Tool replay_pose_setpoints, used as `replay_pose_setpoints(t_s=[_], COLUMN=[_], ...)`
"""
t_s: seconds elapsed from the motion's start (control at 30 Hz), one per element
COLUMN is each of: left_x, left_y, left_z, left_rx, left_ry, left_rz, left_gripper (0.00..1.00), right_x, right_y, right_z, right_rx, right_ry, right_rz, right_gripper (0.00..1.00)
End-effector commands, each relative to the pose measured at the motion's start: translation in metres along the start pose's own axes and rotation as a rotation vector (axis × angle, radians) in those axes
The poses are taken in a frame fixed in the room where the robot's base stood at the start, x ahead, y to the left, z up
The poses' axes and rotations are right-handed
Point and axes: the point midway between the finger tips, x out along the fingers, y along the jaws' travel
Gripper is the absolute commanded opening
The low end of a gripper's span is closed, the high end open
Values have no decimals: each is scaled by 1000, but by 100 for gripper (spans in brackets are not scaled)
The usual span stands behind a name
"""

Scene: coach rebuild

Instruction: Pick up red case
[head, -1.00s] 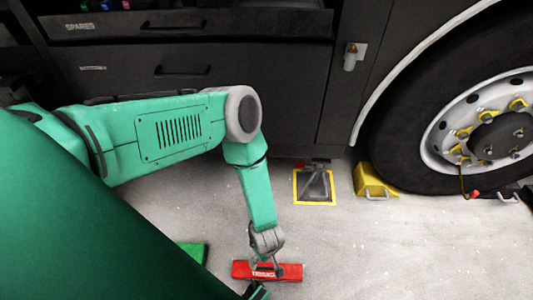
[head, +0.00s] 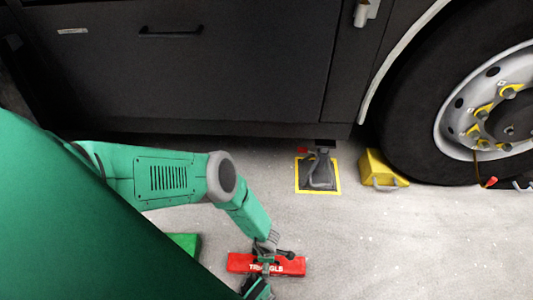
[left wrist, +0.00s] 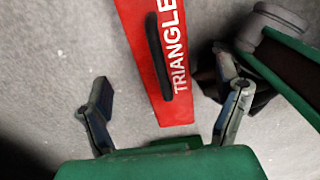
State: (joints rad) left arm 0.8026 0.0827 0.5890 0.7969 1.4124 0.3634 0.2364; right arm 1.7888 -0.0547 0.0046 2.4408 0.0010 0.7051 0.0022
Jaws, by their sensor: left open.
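The red case (head: 240,262), lettered TRIANGLE, lies on the grey floor at the bottom middle of the head view. In the left wrist view the red case (left wrist: 138,40) runs from the top edge down between my fingers, with a black handle (left wrist: 158,55) along it. My left gripper (left wrist: 163,108) is open, its two fingers spread on either side of the case's near end. In the head view my left gripper (head: 264,262) is over the middle of the case and hides part of it.
A yellow wheel chock (head: 380,170) stands by the large tyre (head: 415,120) on the right. A dark jack (head: 318,172) stands in a yellow floor square. A green object (head: 186,243) lies left of the case. Floor right of the case is clear.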

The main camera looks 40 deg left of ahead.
Motion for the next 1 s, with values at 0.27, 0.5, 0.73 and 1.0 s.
replay_pose_setpoints(t_s=[0.27, 0.5, 0.73, 1.0], left_x=[20, 55, 68, 67], left_y=[0, -2, -2, -2], left_z=[0, 0, -1, -1], left_rx=[0, 1, 2, 2], left_ry=[-1, 1, 3, 3], left_rz=[1, 1, 0, -1], left_gripper=[84, 84, 84, 61], right_x=[16, 43, 53, 52], right_y=[0, 0, 0, 0], right_z=[0, 2, 3, 2], right_rx=[0, 0, 0, 0], right_ry=[1, 0, 0, 1], right_rz=[0, 0, 0, 0], right_gripper=[40, 40, 40, 40])
